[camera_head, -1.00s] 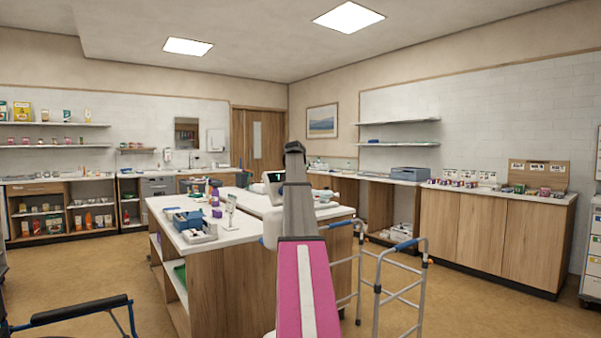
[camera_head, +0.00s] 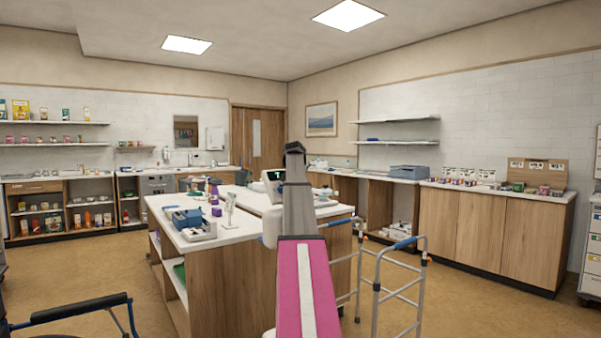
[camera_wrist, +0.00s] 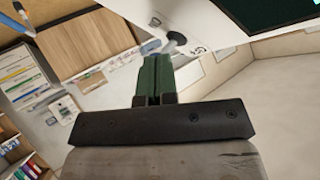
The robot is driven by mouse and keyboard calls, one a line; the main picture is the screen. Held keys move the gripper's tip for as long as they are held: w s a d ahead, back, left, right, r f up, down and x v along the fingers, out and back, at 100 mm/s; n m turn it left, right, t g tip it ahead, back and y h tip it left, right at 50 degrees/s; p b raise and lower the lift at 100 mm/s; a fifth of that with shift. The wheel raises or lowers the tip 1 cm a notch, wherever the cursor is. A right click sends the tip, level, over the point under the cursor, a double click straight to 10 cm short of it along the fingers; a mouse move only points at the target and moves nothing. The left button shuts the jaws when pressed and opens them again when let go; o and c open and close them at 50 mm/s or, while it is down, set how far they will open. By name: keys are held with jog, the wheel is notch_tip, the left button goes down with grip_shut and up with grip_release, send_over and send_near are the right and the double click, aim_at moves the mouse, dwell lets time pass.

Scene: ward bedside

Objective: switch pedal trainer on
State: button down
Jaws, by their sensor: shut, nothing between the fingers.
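A white device with a dark screen (camera_head: 275,176) stands on the island counter in the head view, partly hidden behind my arm. The screen shows a small green mark. I take it to be the pedal trainer, though its pedals cannot be made out. In the wrist view, a white panel with a dark screen (camera_wrist: 272,12) is at the upper right, and a dark grey round knob (camera_wrist: 176,38) shows just beyond my fingertips. My gripper (camera_wrist: 153,66) has green fingers pressed together, with nothing between them. It points toward the knob; whether it touches is unclear. The head view hides my gripper.
The island counter (camera_head: 222,234) also bears a blue-and-white device (camera_head: 190,222) and purple items. A walker (camera_head: 398,285) stands right of the island. A wheelchair armrest (camera_head: 75,308) is at the lower left. The floor between the walker and the right cabinets is clear.

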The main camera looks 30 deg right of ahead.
jog(key=shift+w, duration=0.1)
dwell(0.3)
jog(key=shift+w+a+r, duration=0.1)
jog(key=shift+w+r, duration=0.15)
jog(key=shift+w, duration=0.45)
jog(key=shift+a, duration=0.1)
jog(key=v, duration=1.1)
jog(key=shift+s, duration=0.3)
